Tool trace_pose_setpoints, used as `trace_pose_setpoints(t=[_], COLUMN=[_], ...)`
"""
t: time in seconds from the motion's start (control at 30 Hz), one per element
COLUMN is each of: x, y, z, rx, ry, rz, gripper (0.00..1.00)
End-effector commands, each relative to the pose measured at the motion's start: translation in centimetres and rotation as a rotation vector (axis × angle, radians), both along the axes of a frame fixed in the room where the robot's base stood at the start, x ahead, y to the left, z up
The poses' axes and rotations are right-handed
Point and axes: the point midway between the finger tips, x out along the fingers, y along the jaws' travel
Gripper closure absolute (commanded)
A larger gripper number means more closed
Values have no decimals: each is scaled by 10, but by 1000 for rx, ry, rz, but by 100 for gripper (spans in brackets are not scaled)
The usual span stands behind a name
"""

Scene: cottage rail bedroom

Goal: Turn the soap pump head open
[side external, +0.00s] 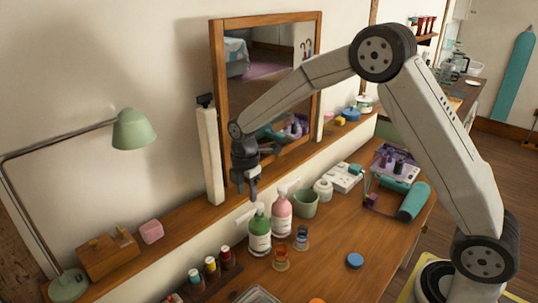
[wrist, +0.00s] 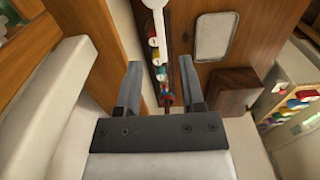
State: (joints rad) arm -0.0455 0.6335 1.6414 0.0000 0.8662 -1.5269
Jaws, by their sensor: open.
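A green soap bottle (side external: 260,238) with a white pump head (side external: 249,212) stands upright on the wooden desk. A pink bottle (side external: 281,215) with its own white pump head (side external: 288,185) stands just behind it, to the right. My gripper (side external: 248,191) points down, open and empty, just above the green bottle's pump head; I cannot tell the exact gap. In the wrist view my two fingers (wrist: 160,88) are spread apart. A white rounded piece (wrist: 154,4) on a stem shows beyond them at the top edge; I cannot tell which thing it is.
A mirror (side external: 216,110) and a ledge (side external: 180,222) are close behind my gripper. A green cup (side external: 306,204), small glasses (side external: 281,260) and a rack of little bottles (side external: 211,268) surround the soap bottles. The desk's front right (side external: 375,235) is fairly clear.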

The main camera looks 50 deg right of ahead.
Motion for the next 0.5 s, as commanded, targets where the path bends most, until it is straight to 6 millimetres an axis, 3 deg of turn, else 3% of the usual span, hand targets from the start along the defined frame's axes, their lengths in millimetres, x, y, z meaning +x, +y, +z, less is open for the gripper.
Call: trace_pose_setpoints(t=[0.5], x=[0], y=[0], z=[-56], rx=[0], ry=[-1], rz=[-1], gripper=[50])
